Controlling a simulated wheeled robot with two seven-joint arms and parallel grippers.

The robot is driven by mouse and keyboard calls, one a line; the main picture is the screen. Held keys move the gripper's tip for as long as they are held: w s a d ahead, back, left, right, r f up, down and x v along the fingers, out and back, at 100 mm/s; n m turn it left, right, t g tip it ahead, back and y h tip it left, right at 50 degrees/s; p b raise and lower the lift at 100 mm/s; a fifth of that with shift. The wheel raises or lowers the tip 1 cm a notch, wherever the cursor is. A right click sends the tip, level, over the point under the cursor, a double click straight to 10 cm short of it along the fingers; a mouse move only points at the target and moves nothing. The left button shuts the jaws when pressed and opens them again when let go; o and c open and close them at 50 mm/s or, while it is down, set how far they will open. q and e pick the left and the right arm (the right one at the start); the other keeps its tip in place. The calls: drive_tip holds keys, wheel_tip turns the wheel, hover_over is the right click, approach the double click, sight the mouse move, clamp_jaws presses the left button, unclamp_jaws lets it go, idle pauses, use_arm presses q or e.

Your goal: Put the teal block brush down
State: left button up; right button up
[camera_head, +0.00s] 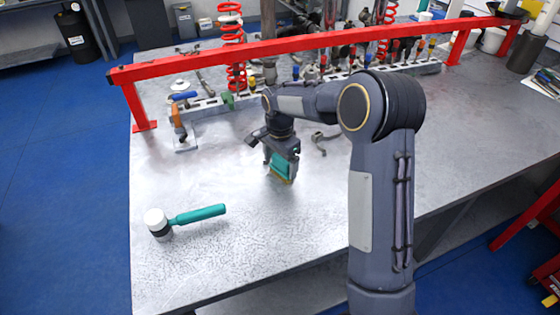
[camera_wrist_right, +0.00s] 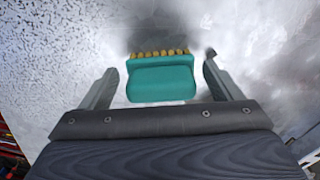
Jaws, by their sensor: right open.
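The teal block brush (camera_head: 280,165) is at the middle of the metal workbench (camera_head: 200,265), under my right gripper (camera_head: 274,152). In the right wrist view the brush (camera_wrist_right: 161,79) sits between the two fingers of my right gripper (camera_wrist_right: 158,85), with a visible gap on each side. Its yellowish bristles (camera_wrist_right: 158,53) show along the far edge. The fingers are open and apart from the block. The bristle side points down toward the bench top; the exact contact is hard to see. My left gripper is not in view.
A mallet with a teal handle (camera_head: 198,214) lies on the bench at the front left. A red rail (camera_head: 300,44) spans the bench behind my arm. Red coil springs (camera_head: 231,45) and a rack of tools stand at the back. The bench between mallet and brush is clear.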

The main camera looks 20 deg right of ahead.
sight(280, 159)
drive_tip(key=shift+r, duration=0.3)
wheel_tip(280, 159, up, 11)
drive_tip(key=s+d+r+n+t+y, duration=0.15)
drive_tip(key=s+r+n, duration=0.25)
drive_tip(key=s, duration=0.6)
drive_tip(key=s+a+f+n+t, duration=0.1)
drive_tip(key=s+a+n, duration=0.1)
drive_tip(key=s, duration=0.4)
drive_tip(key=s+a+f+n+t+y, duration=0.1)
drive_tip(key=s+a+f+n+t, duration=0.1)
drive_tip(key=s, duration=0.5)
drive_tip(key=s+a+f+n+t+y, duration=0.1)
drive_tip(key=s+a+f+n, duration=0.1)
drive_tip(key=s+n, duration=0.2)
drive_tip(key=s, duration=0.3)
drive_tip(key=shift+s+a+n, duration=0.25)
drive_tip(key=shift+a+n, duration=0.05)
drive_tip(key=shift+a, duration=0.1)
drive_tip(key=shift+w, duration=0.1)
drive_tip(key=shift+c, duration=0.2)
